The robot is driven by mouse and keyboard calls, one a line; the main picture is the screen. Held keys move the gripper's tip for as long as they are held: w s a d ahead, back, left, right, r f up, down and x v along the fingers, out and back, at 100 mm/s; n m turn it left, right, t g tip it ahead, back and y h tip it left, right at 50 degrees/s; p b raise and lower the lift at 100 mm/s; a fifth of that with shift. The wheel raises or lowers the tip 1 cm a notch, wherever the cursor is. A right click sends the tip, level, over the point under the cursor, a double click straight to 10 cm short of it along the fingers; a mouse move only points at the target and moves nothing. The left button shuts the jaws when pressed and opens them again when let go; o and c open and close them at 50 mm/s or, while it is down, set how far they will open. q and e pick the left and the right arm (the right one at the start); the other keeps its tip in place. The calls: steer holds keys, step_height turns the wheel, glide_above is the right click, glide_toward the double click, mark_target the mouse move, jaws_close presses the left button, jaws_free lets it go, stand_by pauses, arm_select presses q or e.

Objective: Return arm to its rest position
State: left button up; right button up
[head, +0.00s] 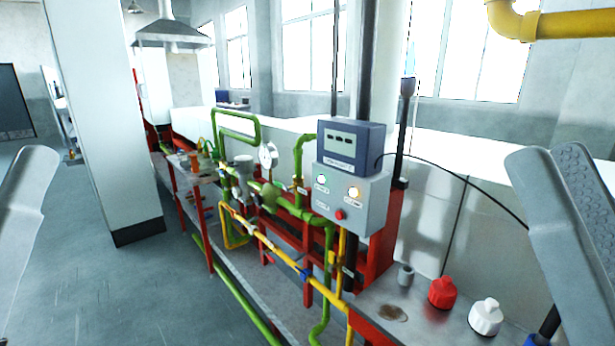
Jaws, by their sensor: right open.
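My right gripper (565,172) is at the right edge, raised in front of the bench. Its grey fingers, one with a textured pad, stand apart and nothing shows between them. A grey part of my left arm or gripper (22,215) shows at the left edge, mostly cut off, so its jaws cannot be read. Both are close to the camera and apart from the bench things.
A metal bench (425,318) holds a red knob (442,292) and a white knob (486,316) near my right gripper. A grey control box (350,196), green pipes (325,270) and a yellow pipe (272,247) fill the middle. Floor (120,290) at left is clear.

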steer(key=w+d+m+t+h, duration=0.1)
steer(key=d+m+h, duration=0.1)
steer(key=d+h, duration=0.5)
step_height(320, 180, up, 38)
steer(key=a+h+p, duration=0.1)
steer(key=a+p, duration=0.1)
steer(key=p, duration=3.6)
steer(key=shift+a+h, duration=0.3)
steer(key=shift+a, duration=0.1)
steer(key=shift+f, duration=0.1)
